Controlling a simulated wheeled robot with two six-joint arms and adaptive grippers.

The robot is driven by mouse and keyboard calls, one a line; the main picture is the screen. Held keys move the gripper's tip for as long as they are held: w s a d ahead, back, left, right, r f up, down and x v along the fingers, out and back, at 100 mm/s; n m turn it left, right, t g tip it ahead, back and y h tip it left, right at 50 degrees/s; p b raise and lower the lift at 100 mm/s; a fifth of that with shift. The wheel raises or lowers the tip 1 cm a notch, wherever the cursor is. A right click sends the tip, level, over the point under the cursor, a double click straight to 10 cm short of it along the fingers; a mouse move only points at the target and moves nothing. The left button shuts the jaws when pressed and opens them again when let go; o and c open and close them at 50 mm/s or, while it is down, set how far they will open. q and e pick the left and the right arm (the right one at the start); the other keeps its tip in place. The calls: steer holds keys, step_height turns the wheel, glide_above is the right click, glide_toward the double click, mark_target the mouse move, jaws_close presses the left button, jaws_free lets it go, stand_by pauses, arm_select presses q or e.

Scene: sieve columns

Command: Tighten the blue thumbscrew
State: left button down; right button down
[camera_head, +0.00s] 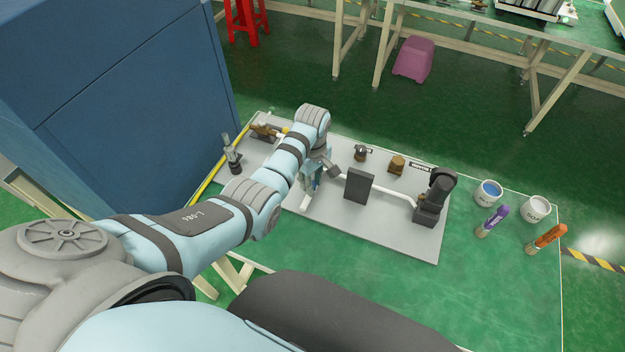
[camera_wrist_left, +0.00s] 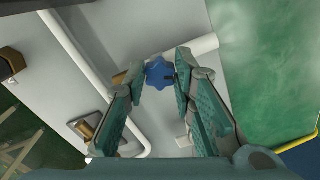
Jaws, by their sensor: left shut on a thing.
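The blue thumbscrew (camera_wrist_left: 158,73) shows in the left wrist view as a small lobed knob beside a white pipe (camera_wrist_left: 202,46). My left gripper (camera_wrist_left: 158,76) has its two teal fingers on either side of the knob and is shut on it. In the head view my left gripper (camera_head: 311,182) points down over the grey panel (camera_head: 400,236), and the thumbscrew is hidden there. My right gripper is in neither view.
A dark upright plate (camera_head: 358,186) and a black machine (camera_head: 433,198) stand right of my left gripper on the panel. Brass fittings (camera_head: 397,164) sit behind. Two cups (camera_head: 536,208) and two brushes (camera_head: 546,237) are at the right. A blue cabinet (camera_head: 120,110) stands left.

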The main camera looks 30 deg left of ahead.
arm_select(q)
steer(key=m+p, duration=0.2)
steer(key=m, duration=0.2)
steer(key=shift+s+r+p, duration=0.1)
steer(key=shift+s+p, duration=0.05)
steer(key=shift+p, duration=0.2)
steer(key=shift+a+m+p, duration=0.1)
steer(key=shift+m+p, duration=0.25)
steer(key=shift+m, duration=0.55)
steer(key=m, duration=0.2)
steer(key=shift+m+p, duration=0.3)
steer(key=shift+m, duration=0.1)
steer(key=m, duration=0.3)
steer(key=shift+a+m, duration=0.1)
steer(key=shift+m, duration=0.2)
steer(key=m, duration=0.8)
steer(key=shift+a, duration=0.1)
steer(key=shift+m, duration=1.9)
